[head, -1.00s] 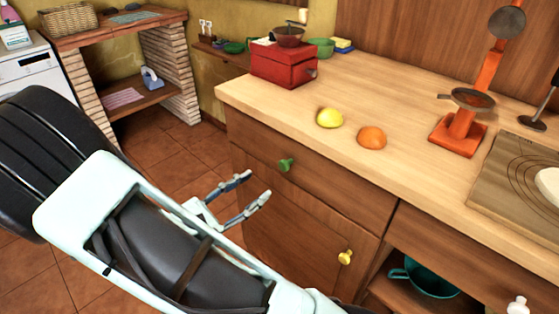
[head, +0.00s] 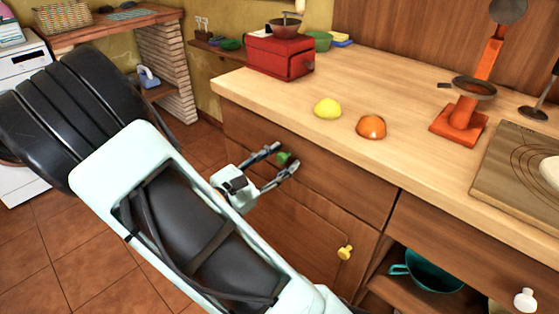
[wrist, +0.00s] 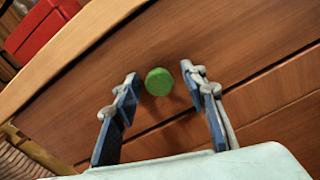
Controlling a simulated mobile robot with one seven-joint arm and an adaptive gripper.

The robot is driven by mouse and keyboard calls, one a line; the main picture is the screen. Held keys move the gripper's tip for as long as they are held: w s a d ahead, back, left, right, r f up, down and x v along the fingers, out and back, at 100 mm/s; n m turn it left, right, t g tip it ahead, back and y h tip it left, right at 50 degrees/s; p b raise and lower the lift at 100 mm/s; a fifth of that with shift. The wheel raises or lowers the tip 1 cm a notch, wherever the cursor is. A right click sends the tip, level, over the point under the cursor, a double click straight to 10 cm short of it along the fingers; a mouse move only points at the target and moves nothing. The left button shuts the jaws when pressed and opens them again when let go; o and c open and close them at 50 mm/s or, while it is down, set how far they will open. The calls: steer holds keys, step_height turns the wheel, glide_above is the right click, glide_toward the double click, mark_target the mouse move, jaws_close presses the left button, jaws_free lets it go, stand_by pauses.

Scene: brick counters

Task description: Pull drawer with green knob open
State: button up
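The green knob (head: 284,158) sits on the front of a brown wooden drawer (head: 335,186) just below the countertop. The drawer front looks flush with the cabinet. My gripper (head: 279,162) is open at the drawer front, with one finger on each side of the knob. In the wrist view the green knob (wrist: 158,82) shows round between and slightly beyond the fingertips of my gripper (wrist: 163,88). I see gaps between the knob and both fingers there.
A yellow knob (head: 345,253) is on the cabinet door below. A teal pot (head: 428,270) sits on an open shelf at lower right.

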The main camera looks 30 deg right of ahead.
steer(key=shift+c, duration=0.2)
jaws_close()
